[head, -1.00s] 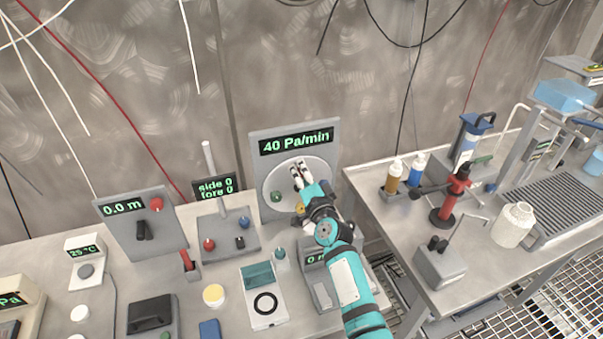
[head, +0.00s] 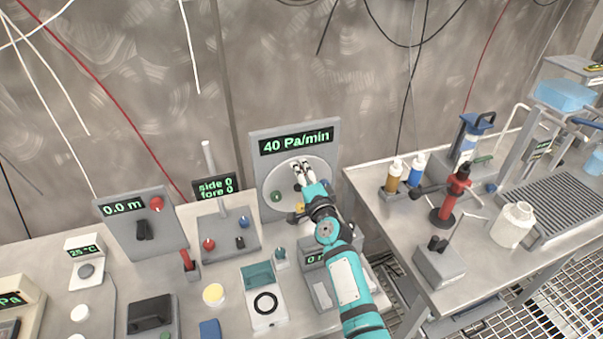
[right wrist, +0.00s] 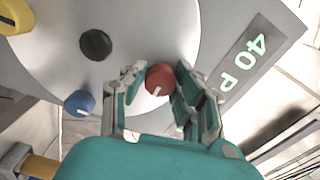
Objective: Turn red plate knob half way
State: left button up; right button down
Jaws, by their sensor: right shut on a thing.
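The red knob (right wrist: 159,80) sits on a round, pale metal plate (right wrist: 150,35), with a white mark on its face. My right gripper (right wrist: 157,76) has a finger on each side of it and is shut on it. In the head view my right gripper (head: 302,168) is at the upper part of the round plate (head: 318,172), under a display (head: 297,142) reading 40 Pa/min. The red knob is hidden there behind the fingers. My left gripper is not in view.
Other knobs on the plate are close by: black (right wrist: 95,44), blue (right wrist: 79,103) and yellow (right wrist: 15,17). A green one (head: 277,196) shows in the head view. The joystick panel (head: 225,235) stands left of the plate; a second table (head: 400,240) is at the right.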

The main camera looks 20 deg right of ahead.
jog(key=c, duration=1)
grip_release()
jog(key=s, duration=1.2)
jog(key=shift+d, duration=0.2)
